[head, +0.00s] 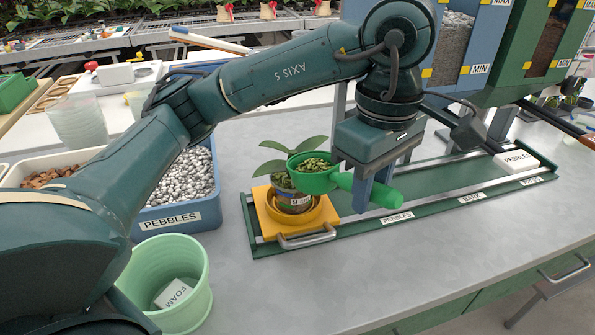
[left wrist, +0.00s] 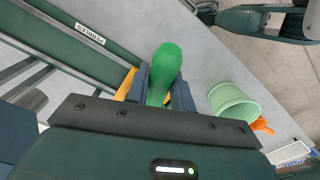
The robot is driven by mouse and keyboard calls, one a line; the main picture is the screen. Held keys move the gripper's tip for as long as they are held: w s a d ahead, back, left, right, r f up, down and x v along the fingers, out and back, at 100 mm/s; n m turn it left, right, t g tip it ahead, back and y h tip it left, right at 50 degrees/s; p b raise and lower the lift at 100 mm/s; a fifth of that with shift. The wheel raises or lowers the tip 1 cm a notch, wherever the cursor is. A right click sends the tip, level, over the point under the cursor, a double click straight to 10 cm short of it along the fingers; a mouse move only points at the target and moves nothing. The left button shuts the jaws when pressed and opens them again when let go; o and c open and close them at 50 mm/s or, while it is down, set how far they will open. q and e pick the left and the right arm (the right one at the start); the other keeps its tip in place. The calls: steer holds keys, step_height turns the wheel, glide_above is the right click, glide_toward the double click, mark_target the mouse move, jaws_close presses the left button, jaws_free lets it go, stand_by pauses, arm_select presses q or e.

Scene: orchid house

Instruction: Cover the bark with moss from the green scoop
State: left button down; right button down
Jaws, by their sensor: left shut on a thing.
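My left gripper (head: 362,188) is shut on the handle of the green scoop (head: 318,181). The scoop's bowl holds greenish-brown, clumpy moss (head: 313,166) and looks level. In the head view the bowl is at the upper right rim of the orchid's pot (head: 292,203); I cannot tell whether it touches. The pot stands in a yellow holder (head: 265,222), with broad green leaves (head: 270,167) above. The bark inside the pot is hidden by the scoop and leaves. In the left wrist view the scoop's handle (left wrist: 165,72) sits between the fingers. My right gripper does not show.
The holder is on a green rail (head: 430,205) with a metal handle (head: 306,240). Left of it are a blue pebble bin (head: 180,218), a bark bin (head: 45,176) and a pale green bucket (head: 195,270) with a foam block. Hoppers stand at the upper right. The front counter is clear.

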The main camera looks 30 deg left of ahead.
arm_select(q)
steer(key=shift+s+d+f+t+y+p, duration=0.1)
steer(key=shift+d+f+t+y+p, duration=0.2)
steer(key=shift+f+y, duration=0.55)
steer(key=shift+y, duration=0.15)
steer(key=shift+r+p, duration=0.95)
steer(key=shift+r, duration=0.6)
steer(key=shift+f, duration=0.1)
